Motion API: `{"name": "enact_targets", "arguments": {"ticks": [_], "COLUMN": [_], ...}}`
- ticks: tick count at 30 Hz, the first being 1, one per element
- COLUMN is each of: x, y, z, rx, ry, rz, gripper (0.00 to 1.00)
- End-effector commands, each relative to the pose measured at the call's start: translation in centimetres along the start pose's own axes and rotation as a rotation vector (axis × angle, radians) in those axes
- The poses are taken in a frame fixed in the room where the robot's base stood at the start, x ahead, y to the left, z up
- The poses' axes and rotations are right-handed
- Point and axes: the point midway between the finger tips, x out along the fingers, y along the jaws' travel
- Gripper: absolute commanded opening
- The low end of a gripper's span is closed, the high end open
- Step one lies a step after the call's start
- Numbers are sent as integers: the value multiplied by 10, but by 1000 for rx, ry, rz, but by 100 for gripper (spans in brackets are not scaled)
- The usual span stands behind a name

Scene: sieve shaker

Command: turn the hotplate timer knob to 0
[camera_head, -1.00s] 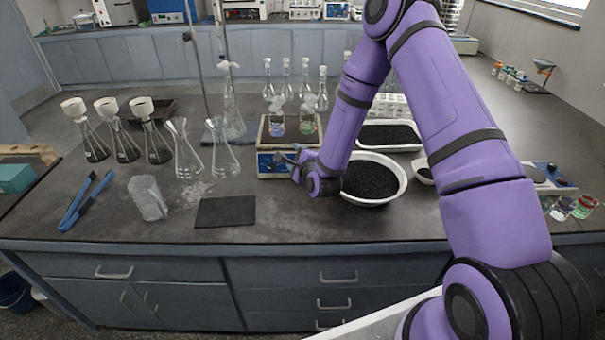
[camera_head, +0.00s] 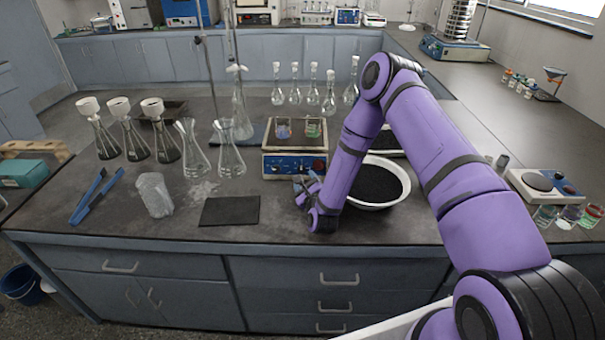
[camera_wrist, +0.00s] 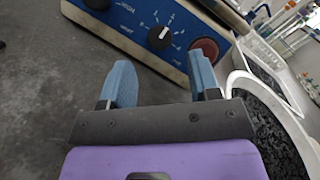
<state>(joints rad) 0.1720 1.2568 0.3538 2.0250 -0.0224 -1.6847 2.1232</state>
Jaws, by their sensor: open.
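The hotplate (camera_head: 295,163) stands mid-bench, with a blue front panel and two small beakers on its top. In the wrist view its panel (camera_wrist: 135,27) crosses the top, tilted. A black knob (camera_wrist: 160,38) with a white pointer line and dial marks sits there, its line tilting up and right. A second black knob (camera_wrist: 97,4) is cut off at the top edge. I cannot read which is the timer. My gripper (camera_wrist: 160,75) is open and empty, its blue fingers apart, short of the dial-marked knob. In the head view my gripper (camera_head: 307,188) is just in front of the panel.
A red round part (camera_wrist: 205,48) sits right of the knob. A white bowl of black grains (camera_head: 377,200) stands close right of my gripper. A dark mat (camera_head: 230,211) lies to the left. Glass flasks (camera_head: 228,158) stand farther left.

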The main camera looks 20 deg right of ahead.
Motion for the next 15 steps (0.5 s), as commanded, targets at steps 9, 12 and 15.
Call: {"name": "enact_targets", "arguments": {"ticks": [9, 12, 15], "x": [44, 50, 53], "y": [0, 0, 0], "z": [0, 0, 0], "rx": [-1, -1, -1], "ry": [-2, -1, 0], "rz": [-1, 0, 0], "gripper": [56, 56, 56]}}
